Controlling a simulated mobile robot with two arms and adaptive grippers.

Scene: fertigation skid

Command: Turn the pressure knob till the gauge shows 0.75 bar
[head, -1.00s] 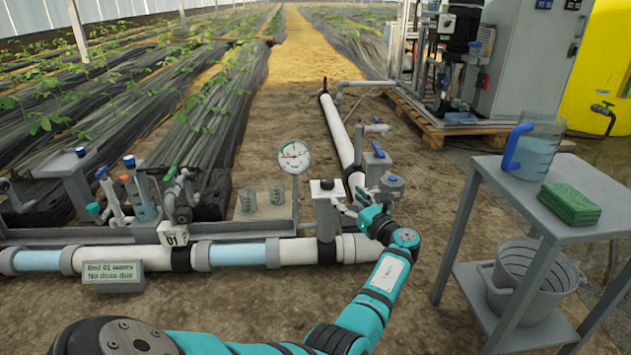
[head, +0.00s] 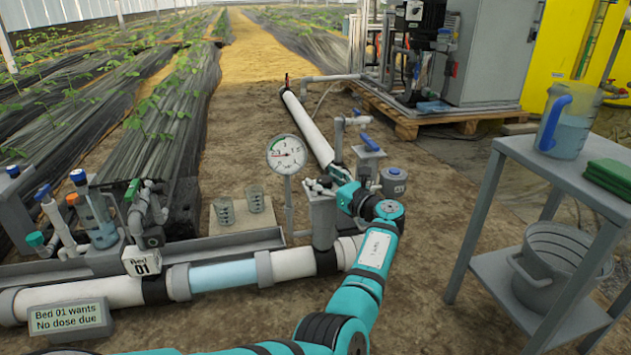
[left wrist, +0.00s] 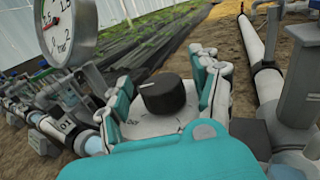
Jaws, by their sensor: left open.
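The pressure knob (left wrist: 163,95) is black and round, with a pale mark on its top, and sits on a light plate in the left wrist view. My left gripper (left wrist: 161,72) is open, with one finger on each side of the knob; I cannot tell whether they touch it. In the head view my left gripper (head: 322,187) is at the top of the grey post (head: 323,222) and hides the knob. The round white gauge (head: 286,154) stands just left of it; its needle is too small to read surely. The gauge (left wrist: 67,28) is cut off in the wrist view. My right gripper is not in view.
A white and blue pipe (head: 222,276) runs along the front, with a sign (head: 68,318) before it. Beakers (head: 257,199) stand left of the gauge. A blue-handled valve (head: 368,143) is behind the gripper. A grey side table (head: 575,174) with a jug (head: 566,122) stands right.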

